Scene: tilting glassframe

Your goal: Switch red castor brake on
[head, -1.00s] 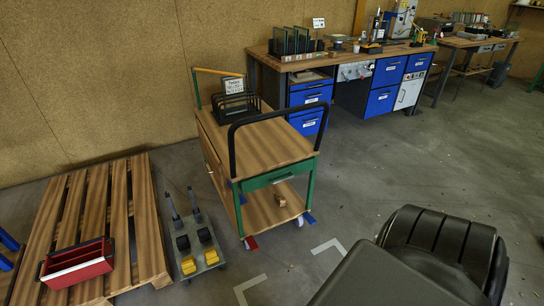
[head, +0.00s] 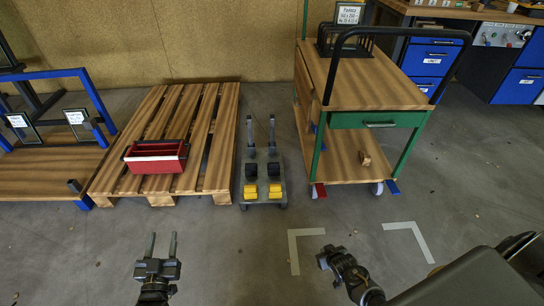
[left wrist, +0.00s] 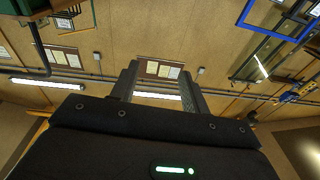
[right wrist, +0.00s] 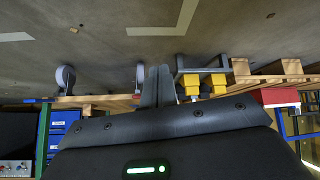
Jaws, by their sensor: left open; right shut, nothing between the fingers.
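The green-framed trolley (head: 376,120) with wooden shelves stands at the right of centre in the head view. At its front left foot is a small red castor brake (head: 319,190). A white castor wheel (head: 377,188) with a blue brake (head: 393,187) is at its front right foot. Whether the red brake is up or down is too small to tell. My left gripper (head: 161,247) is open and empty over the floor, far left of the trolley. My right gripper (head: 326,256) is shut and empty, in front of the trolley and apart from it. Castor wheels (right wrist: 65,79) also show in the right wrist view.
A low cart with black and yellow blocks (head: 263,190) stands just left of the trolley. A wooden pallet (head: 222,140) carries a red toolbox (head: 156,157). A blue-framed rack (head: 88,98) is at the left. White corner marks (head: 293,250) lie on clear floor in front.

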